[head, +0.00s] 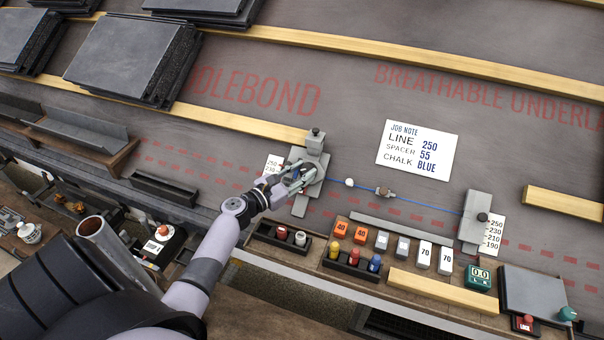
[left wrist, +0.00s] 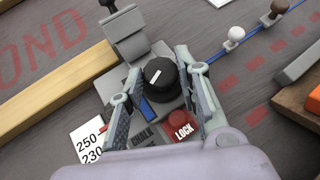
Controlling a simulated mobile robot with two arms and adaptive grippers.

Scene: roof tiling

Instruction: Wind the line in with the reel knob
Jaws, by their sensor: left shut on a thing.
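My left gripper (head: 296,181) reaches in over the grey chalk-line reel unit (head: 316,145). In the left wrist view its two fingers (left wrist: 156,84) are on either side of the black reel knob (left wrist: 160,77) with a white mark, shut on it. The knob is mostly hidden by the gripper in the head view. A blue line (head: 425,207) runs right from the reel to a grey end block (head: 475,213). A white bead (head: 349,182) and a brown piece (head: 383,190) sit on the line. A red LOCK button (left wrist: 183,127) is beside the knob. My right gripper is out of view.
A job note (head: 417,149) reads line 250, spacer 55, chalk blue. Number scales stand by the reel (head: 272,166) and the end block (head: 494,236). A tool shelf with coloured bottles, numbered blocks and a green display (head: 480,278) lies in front. Wooden battens (head: 420,62) cross the roof.

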